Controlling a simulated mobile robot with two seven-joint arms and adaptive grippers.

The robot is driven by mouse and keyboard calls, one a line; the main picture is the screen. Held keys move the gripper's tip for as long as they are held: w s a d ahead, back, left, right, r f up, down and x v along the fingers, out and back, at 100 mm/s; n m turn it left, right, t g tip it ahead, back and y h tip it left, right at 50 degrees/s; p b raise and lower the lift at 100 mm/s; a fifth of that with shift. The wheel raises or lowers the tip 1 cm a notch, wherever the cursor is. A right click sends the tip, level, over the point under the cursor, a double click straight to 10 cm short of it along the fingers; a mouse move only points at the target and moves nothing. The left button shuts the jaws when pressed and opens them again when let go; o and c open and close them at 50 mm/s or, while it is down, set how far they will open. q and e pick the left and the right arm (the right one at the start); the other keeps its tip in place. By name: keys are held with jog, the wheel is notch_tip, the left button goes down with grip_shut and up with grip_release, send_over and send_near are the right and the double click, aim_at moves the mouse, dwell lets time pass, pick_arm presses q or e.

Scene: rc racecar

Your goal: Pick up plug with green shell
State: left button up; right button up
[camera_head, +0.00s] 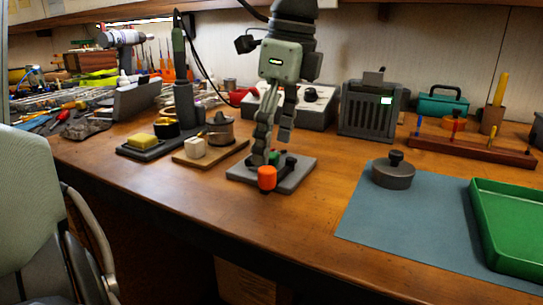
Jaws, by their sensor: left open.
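The plug with the green shell (274,158) stands on a small grey base plate (298,181) near the middle of the bench. An orange plug (267,178) is in front of it, and dark parts (288,162) are beside it. My left gripper (272,148) reaches down from above with its fingers spread. Its left finger comes down close to the left of the green plug, and its right finger is higher and to the right. The green plug is small and partly hidden, and I cannot tell whether a finger touches it. My right gripper is not in view.
A blue-grey mat (390,225) holds a round dark weight (393,172). A green tray (508,270) is at right. The front middle of the bench is clear.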

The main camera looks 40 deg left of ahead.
pick_arm(q)
jog(key=shift+c, duration=0.4)
jog(key=c, duration=0.9)
jog(key=shift+o, duration=0.2)
